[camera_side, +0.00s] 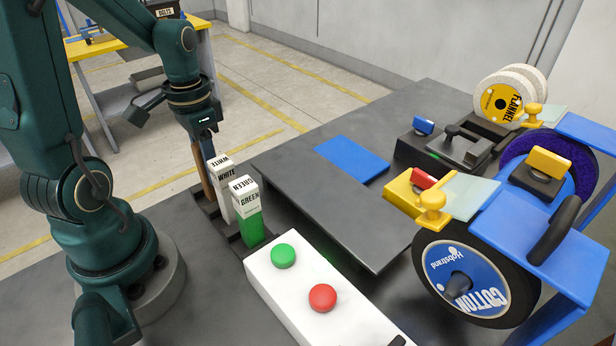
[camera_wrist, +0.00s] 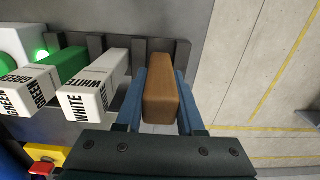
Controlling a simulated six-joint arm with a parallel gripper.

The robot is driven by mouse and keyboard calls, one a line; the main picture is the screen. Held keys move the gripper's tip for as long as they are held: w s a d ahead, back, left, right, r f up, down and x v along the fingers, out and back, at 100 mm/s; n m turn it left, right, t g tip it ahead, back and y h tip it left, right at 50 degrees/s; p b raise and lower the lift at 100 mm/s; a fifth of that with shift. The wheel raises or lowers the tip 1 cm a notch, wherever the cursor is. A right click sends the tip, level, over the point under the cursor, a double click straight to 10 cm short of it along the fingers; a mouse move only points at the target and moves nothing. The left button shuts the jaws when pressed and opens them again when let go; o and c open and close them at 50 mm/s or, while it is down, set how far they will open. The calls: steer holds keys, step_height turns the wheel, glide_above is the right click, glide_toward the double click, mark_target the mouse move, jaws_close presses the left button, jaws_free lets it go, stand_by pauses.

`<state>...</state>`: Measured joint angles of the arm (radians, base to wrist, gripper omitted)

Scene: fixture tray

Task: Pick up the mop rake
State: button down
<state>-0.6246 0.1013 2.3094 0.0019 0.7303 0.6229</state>
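A brown wooden block-like handle (camera_wrist: 161,100) stands upright in a slot of the dark rack. I take it to be the mop rake; its lower part is hidden. It also shows below my gripper in the side view (camera_side: 205,180). My gripper (camera_wrist: 163,104) is over it, with one blue finger on each side of the handle. The fingers lie very close to its faces, and I cannot tell whether they touch it. In the side view my gripper (camera_side: 203,140) points down at the rack's far end.
A white bar (camera_side: 222,190) and a green-and-white bar (camera_side: 246,213) stand beside the handle in the rack. A white box (camera_side: 315,300) has green and red buttons. Wheels and a blue stand fill the right side. Open floor lies beyond the rack.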

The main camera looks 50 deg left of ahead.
steer(key=shift+r, duration=0.15)
step_height(320, 180, up, 10)
steer(key=shift+f, duration=0.1)
stand_by(0.6)
